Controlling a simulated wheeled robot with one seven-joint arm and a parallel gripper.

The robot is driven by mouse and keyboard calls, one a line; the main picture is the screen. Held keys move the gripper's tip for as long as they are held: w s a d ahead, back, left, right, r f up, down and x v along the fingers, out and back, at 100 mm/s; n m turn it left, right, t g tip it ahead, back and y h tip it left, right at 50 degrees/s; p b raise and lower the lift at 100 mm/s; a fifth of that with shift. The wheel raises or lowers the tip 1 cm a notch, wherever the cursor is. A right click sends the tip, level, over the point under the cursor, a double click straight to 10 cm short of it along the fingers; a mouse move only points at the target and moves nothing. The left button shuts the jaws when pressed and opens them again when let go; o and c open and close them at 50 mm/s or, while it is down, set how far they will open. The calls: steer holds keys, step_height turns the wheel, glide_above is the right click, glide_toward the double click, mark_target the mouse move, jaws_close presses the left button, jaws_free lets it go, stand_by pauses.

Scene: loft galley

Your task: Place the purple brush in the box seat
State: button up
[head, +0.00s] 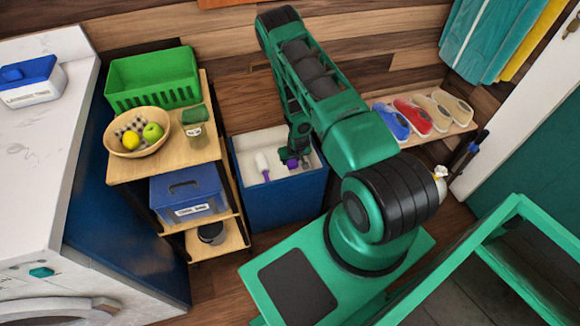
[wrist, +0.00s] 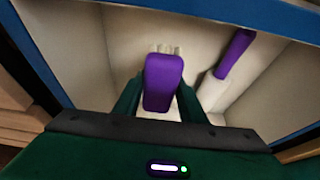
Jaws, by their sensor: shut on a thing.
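The box seat (head: 275,205) is a blue open-topped box with a pale inside, standing on the floor right of the shelf unit. My gripper (head: 296,158) reaches down into its opening. In the wrist view my gripper (wrist: 160,102) is shut on a purple brush (wrist: 163,78), which has white parts at its far end and below. The held brush shows as a small purple patch in the head view (head: 291,163). A second white-and-purple brush (wrist: 235,52) leans inside the box, to the right in the wrist view. Whether the held brush touches the box floor is unclear.
A wooden shelf unit (head: 132,170) left of the box holds a green crate (head: 152,80), a fruit bowl (head: 122,146) and a blue bin (head: 188,190). A low shelf with shoes (head: 413,118) is at the back right. The box walls surround my gripper closely.

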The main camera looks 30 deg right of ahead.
steer(key=shift+f, duration=2.1)
steer(key=shift+f, duration=0.65)
steer(key=o, duration=1.2)
steer(key=shift+r, duration=0.15)
